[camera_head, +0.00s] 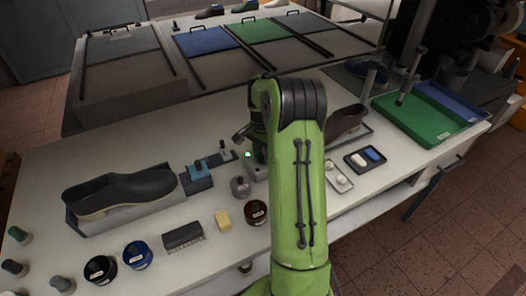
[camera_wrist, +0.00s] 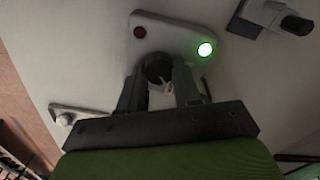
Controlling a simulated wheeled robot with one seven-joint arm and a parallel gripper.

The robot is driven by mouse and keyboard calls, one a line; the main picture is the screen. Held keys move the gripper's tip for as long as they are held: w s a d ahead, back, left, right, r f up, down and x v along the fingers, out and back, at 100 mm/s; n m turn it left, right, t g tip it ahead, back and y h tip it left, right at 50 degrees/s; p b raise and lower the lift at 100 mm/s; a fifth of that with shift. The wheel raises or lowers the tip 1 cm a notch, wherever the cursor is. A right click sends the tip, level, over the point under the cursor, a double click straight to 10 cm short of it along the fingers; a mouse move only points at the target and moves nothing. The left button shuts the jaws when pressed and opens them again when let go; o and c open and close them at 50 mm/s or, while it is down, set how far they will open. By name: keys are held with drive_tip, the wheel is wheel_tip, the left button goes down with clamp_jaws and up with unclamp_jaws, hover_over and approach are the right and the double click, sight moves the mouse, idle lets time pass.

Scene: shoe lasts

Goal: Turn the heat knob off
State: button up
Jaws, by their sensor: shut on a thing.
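The heat knob (camera_wrist: 158,66) is a dark round knob on a pale control box (camera_wrist: 172,33) in the wrist view. My gripper (camera_wrist: 158,80) is shut on the knob, one dark finger on each side. A lit green lamp (camera_wrist: 205,49) and a dark red, unlit-looking lamp (camera_wrist: 140,32) sit on the box's face. In the head view the green lamp (camera_head: 247,154) glows just left of my arm. The knob and my fingertips are hidden behind my arm there. I cannot make out the knob's pointer mark.
A dark shoe (camera_head: 125,192) lies on a grey stand at left, another shoe (camera_head: 345,121) right of my arm. A metal bottle (camera_head: 240,187), brown jar (camera_head: 256,212), yellow block (camera_head: 222,218) and brush (camera_head: 182,235) stand nearby. A green tray (camera_head: 425,115) is at right.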

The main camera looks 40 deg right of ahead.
sight(262, 155)
drive_tip(key=n+p, duration=0.1)
drive_tip(key=n, duration=0.4)
drive_tip(key=shift+w+r+n+p, duration=0.1)
drive_tip(key=shift+n+p, duration=0.2)
drive_tip(key=shift+a+n+p, duration=0.1)
drive_tip(key=shift+n+p, duration=0.3)
drive_tip(key=shift+n, duration=1.8)
drive_tip(key=shift+w, duration=0.1)
drive_tip(key=o, duration=1.1)
drive_tip(key=shift+c, duration=0.2)
wheel_tip(262, 155, up, 16)
drive_tip(key=p, duration=0.3)
drive_tip(key=shift+f, duration=0.2)
